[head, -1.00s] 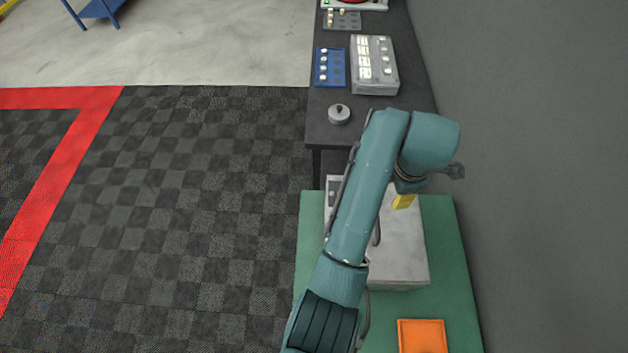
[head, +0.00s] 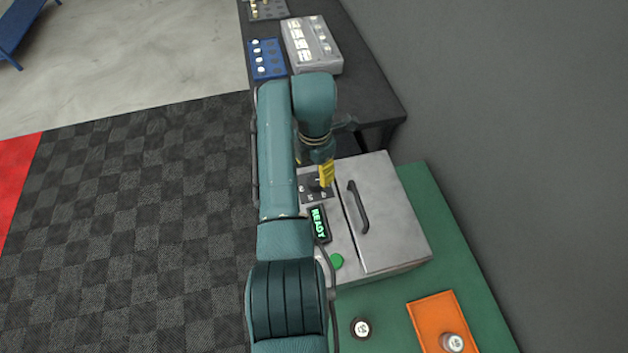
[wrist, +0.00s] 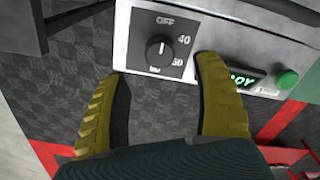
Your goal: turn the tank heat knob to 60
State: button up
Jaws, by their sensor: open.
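The tank heat knob (wrist: 160,52) is a round black dial on a dark plate on the tank's front panel. In the wrist view its white mark points up toward OFF. The labels 40, what looks like 60, and a partly hidden one run down its right side and below. My gripper (wrist: 163,74) is open and empty, its yellow fingers to either side of and short of the knob. In the head view the gripper (head: 326,174) hangs over the dial plate (head: 312,194), partly hiding the knob. The grey tank (head: 395,210) has a closed lid with a dark handle.
A lit READY display (head: 319,223) and a green button (head: 337,261) sit on the same panel, near the right finger. An orange tray (head: 428,313) lies on the green bench (head: 480,290). A dark table with control boxes (head: 312,45) stands beyond.

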aim_at(315, 181)
notch_tip(315, 181, down, 7)
dwell(0.3)
grip_shut()
